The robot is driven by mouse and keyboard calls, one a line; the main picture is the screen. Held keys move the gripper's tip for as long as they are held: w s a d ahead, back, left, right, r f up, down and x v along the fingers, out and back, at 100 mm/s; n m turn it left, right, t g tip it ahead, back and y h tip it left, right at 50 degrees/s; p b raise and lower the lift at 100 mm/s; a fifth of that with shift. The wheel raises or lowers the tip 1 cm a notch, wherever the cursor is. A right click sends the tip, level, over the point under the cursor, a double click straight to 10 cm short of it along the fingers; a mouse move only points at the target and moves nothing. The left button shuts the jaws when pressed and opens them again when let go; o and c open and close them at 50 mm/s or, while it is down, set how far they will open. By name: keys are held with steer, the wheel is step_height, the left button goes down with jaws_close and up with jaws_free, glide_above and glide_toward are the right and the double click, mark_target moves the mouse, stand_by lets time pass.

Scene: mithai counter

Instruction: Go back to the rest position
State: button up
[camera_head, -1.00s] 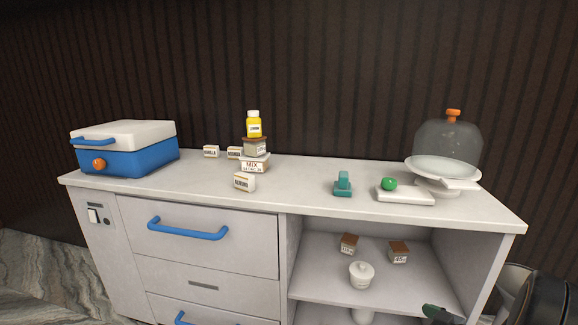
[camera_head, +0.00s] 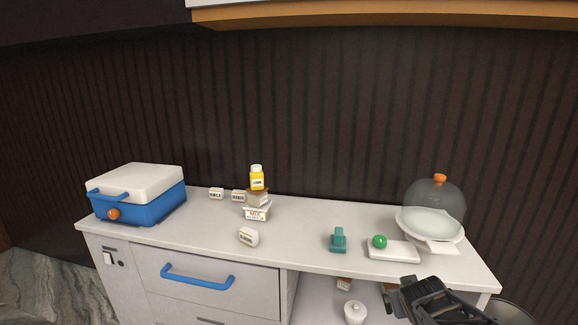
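My gripper (camera_head: 396,298) is dark and shows at the lower right, in front of the counter's front edge and over the open shelf bay. Its fingers are small and dark, and I cannot tell whether they are open or shut. I see no object clearly held in it. The white counter (camera_head: 300,238) stands behind it. A green ball (camera_head: 379,241) on a white slab (camera_head: 394,252) and a teal block-like item (camera_head: 338,239) are on the counter beyond the gripper.
A blue box with a white lid (camera_head: 138,193) is at left. A yellow bottle (camera_head: 257,178) tops a stack, with several small boxes around it. A white lidded jar (camera_head: 355,312) is below. The counter's front middle is clear.

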steer(key=s+a+r+g+y+p, duration=0.3)
steer(key=s+a+r+p, duration=0.3)
steer(key=s+a+r, duration=0.3)
steer(key=shift+s+a+g+y, duration=0.4)
steer(key=shift+s+a+g, duration=0.2)
steer(key=shift+s+a, duration=0.45)
steer(key=shift+w+a, duration=0.1)
